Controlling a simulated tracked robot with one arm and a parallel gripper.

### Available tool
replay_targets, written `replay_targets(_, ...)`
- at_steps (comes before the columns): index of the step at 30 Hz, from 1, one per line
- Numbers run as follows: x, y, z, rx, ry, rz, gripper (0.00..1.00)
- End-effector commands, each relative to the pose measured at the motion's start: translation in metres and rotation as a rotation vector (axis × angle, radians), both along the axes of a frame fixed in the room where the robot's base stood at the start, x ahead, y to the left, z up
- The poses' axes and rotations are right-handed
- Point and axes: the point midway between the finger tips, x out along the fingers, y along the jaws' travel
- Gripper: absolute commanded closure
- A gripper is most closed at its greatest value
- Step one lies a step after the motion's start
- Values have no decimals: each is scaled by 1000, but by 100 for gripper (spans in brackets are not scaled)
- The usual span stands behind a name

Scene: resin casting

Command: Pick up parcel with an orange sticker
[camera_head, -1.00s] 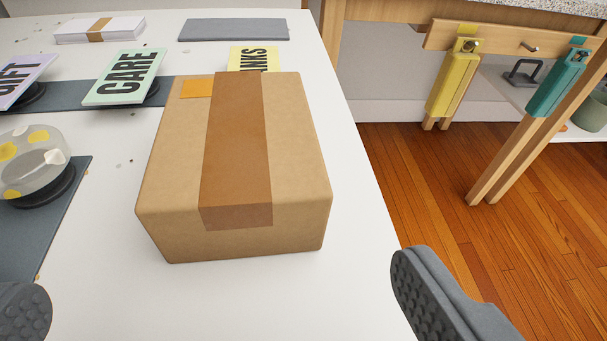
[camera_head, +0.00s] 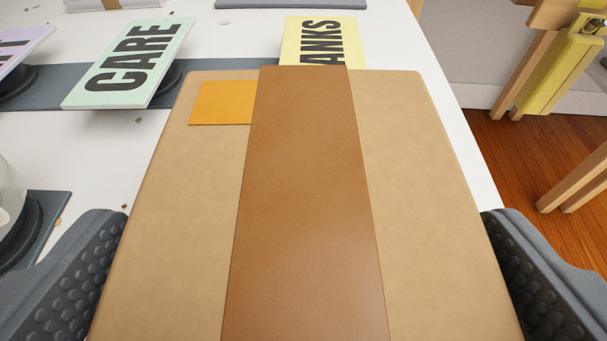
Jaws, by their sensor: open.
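The parcel (camera_head: 420,190) is a tan cardboard box with a wide brown tape strip (camera_head: 305,200) down its top. An orange sticker (camera_head: 221,103) sits at its far left corner, against the tape. The parcel fills the middle of the view, and its near end is cut off by the bottom edge. My gripper (camera_head: 305,262) is open, with one grey padded finger on the left side of the parcel and one on the right. Both fingers look very close to the parcel's sides; I cannot tell whether they touch.
The parcel is on a white table (camera_head: 225,45). Behind it stand a green "CARE" card (camera_head: 132,62) and a yellow card (camera_head: 322,42), with a lilac card (camera_head: 22,45) at far left. A clear round object (camera_head: 10,195) is at left. Wooden floor (camera_head: 530,150) lies right of the table edge.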

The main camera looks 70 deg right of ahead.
Motion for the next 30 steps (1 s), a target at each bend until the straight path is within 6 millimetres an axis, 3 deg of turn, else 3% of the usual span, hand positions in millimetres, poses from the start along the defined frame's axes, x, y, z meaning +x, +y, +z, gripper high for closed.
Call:
replay_targets(3, 5, -11, -8, -1, 4, 0, 0)
replay_targets(10, 6, -13, -7, 0, 4, 2, 0)
replay_targets(15, 6, -13, -7, 1, 3, 1, 41)
replay_targets(24, 6, -13, -6, 0, 3, 2, 41)
replay_targets(30, 6, -13, 7, 0, 0, 1, 41)
